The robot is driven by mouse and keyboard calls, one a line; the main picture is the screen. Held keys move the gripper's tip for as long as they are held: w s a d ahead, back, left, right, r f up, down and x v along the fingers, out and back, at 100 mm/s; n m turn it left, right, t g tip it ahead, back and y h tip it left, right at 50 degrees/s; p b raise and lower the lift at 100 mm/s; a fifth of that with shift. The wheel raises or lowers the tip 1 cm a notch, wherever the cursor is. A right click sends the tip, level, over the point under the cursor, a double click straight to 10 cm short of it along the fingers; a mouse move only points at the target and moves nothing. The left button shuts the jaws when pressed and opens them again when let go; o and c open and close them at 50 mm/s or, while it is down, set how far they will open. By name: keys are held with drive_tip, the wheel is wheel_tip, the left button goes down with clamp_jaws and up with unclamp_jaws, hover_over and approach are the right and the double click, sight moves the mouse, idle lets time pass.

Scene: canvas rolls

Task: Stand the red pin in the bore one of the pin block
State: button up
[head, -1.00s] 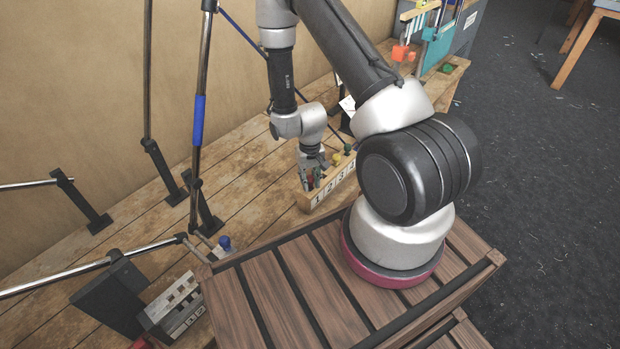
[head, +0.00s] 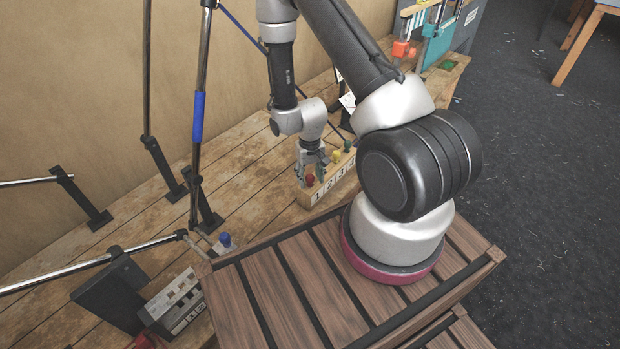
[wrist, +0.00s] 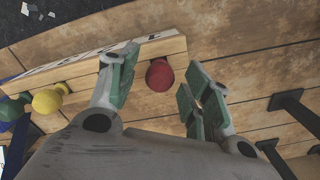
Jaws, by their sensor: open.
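The red pin (head: 309,180) stands in the pin block (head: 334,180) at the end by the number 1. In the wrist view the red pin (wrist: 159,74) shows its round head at the block's end, between the fingers and apart from both. My gripper (head: 313,172) is open over that end of the block. Its green-padded fingers (wrist: 155,92) are spread on either side of the red pin in the wrist view. The bore under the red pin is hidden by the pin itself.
A yellow pin (head: 335,157) and a green pin (head: 347,146) stand further along the block. A blue-topped piece (head: 225,240) sits on the bench at lower left, near a grey slotted block (head: 180,300). Metal rods on black stands rise at left. Bench boards left of the block are clear.

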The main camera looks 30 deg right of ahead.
wheel_tip(320, 180, up, 11)
drive_tip(key=shift+f, duration=0.15)
idle(0.6)
drive_tip(key=s+r+g, duration=0.3)
drive_tip(key=s, duration=0.4)
drive_tip(key=s+r+t, duration=0.2)
drive_tip(key=s+r, duration=0.2)
drive_tip(key=r, duration=0.7)
drive_tip(key=s+d+r+n+t, duration=0.1)
drive_tip(key=s+r, duration=0.3)
drive_tip(key=r, duration=0.8)
drive_tip(key=s+r+t, duration=0.4)
drive_tip(key=r, duration=0.7)
drive_tip(key=shift+s+d+r+n, duration=0.25)
drive_tip(key=shift+s+d+n, duration=0.05)
